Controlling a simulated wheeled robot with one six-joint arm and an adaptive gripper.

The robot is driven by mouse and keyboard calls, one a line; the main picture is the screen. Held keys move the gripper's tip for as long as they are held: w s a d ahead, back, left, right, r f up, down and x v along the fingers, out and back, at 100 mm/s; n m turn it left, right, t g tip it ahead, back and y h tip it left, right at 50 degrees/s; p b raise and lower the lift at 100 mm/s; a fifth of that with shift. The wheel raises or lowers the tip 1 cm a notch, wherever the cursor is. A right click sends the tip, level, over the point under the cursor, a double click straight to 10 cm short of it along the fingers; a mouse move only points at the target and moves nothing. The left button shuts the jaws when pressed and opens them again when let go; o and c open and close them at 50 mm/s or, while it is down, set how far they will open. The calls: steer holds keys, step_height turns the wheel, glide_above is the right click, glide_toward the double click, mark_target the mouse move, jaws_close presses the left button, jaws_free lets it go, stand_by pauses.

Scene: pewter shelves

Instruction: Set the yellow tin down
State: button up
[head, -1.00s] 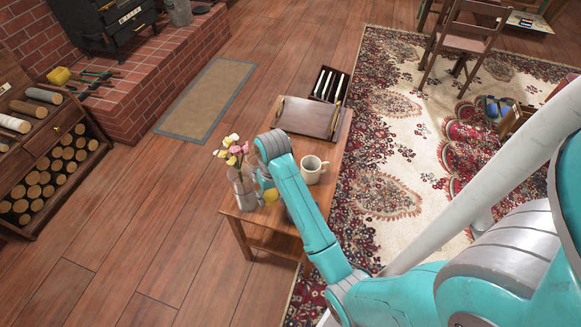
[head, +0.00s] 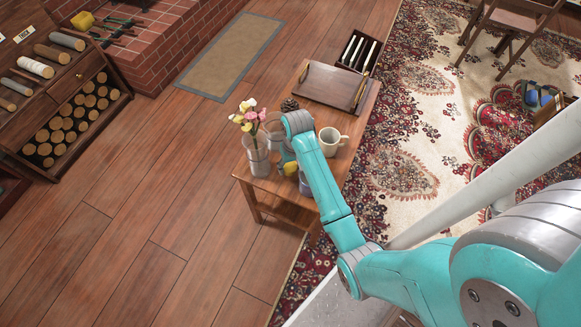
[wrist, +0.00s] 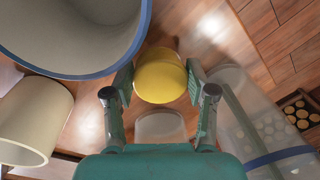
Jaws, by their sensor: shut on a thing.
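The yellow tin (wrist: 160,76) is between the two fingers of my gripper (wrist: 160,84) in the wrist view, and the gripper is shut on it. In the head view the tin (head: 290,168) shows at the near left end of the wooden table (head: 283,204), partly covered by my arm. I cannot tell whether its base touches the tabletop. A large cream vessel with a blue rim (wrist: 75,72) is close to the left finger in the wrist view. A clear vessel (wrist: 262,125) is close to the right finger.
A glass vase of flowers (head: 257,160) stands left of the tin. A cream mug (head: 331,141) is to the right. A pinecone (head: 289,105) and a wooden tray (head: 325,87) are farther back. The tabletop around the tin is crowded. The floor left of the table is clear.

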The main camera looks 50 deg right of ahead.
steer(key=shift+f, duration=0.7)
steer(key=o, duration=1.2)
steer(key=shift+f, duration=0.15)
steer(key=shift+c, duration=0.2)
